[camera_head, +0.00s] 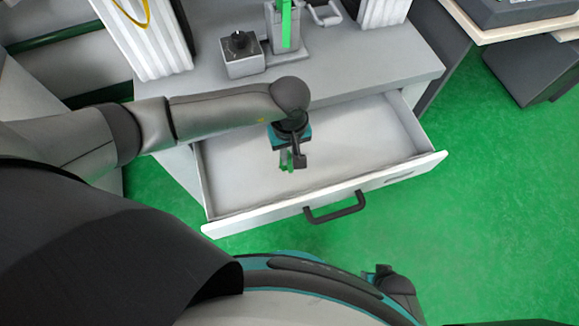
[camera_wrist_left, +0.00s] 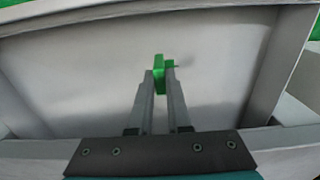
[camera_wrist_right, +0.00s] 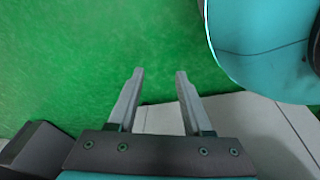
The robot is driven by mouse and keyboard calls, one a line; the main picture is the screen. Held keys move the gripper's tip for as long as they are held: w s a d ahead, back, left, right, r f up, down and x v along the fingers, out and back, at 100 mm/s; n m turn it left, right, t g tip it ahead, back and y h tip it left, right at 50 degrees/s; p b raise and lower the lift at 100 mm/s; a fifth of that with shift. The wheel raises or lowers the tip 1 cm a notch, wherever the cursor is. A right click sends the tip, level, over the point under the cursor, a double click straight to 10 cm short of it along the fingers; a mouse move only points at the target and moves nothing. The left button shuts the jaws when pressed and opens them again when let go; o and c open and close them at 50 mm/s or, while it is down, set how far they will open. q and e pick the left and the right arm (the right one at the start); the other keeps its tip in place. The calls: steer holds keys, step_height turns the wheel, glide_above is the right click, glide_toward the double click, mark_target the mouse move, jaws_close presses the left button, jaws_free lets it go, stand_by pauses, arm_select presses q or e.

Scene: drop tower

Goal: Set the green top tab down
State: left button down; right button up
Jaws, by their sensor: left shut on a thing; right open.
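The green top tab (camera_wrist_left: 159,75) is a small green piece between the fingertips of my left gripper (camera_wrist_left: 159,70). In the head view the left gripper (camera_head: 293,160) points down over the open white drawer (camera_head: 361,184), and a bit of the green tab (camera_head: 284,160) shows at its fingers. The left gripper is shut on the tab. I cannot tell whether the tab touches the drawer floor. My right gripper (camera_wrist_right: 160,76) is open and empty, over green floor in the right wrist view.
The drawer is otherwise empty, with a dark handle (camera_head: 335,208) on its front. On the cabinet top (camera_head: 370,60) behind stand a grey box with a black knob (camera_head: 241,65) and a grey stand with a green upright (camera_head: 286,25).

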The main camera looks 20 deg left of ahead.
mark_target(289, 167)
arm_select(q)
steer(key=shift+f+b, duration=0.85)
steer(key=shift+f, duration=2.25)
arm_select(e)
steer(key=shift+w+a+r, duration=0.65)
steer(key=shift+w+r, duration=0.1)
steer(key=shift+r, duration=0.2)
steer(key=shift+w+a+r, duration=0.65)
steer(key=shift+w+r, duration=0.05)
steer(key=shift+r, duration=0.2)
arm_select(q)
steer(key=shift+b, duration=0.3)
steer(key=shift+f, duration=0.1)
steer(key=c, duration=1.2)
jaws_free()
steer(key=shift+c, duration=0.2)
steer(key=o, duration=0.4)
arm_select(e)
steer(key=shift+w+a+r, duration=0.1)
steer(key=shift+r, duration=0.15)
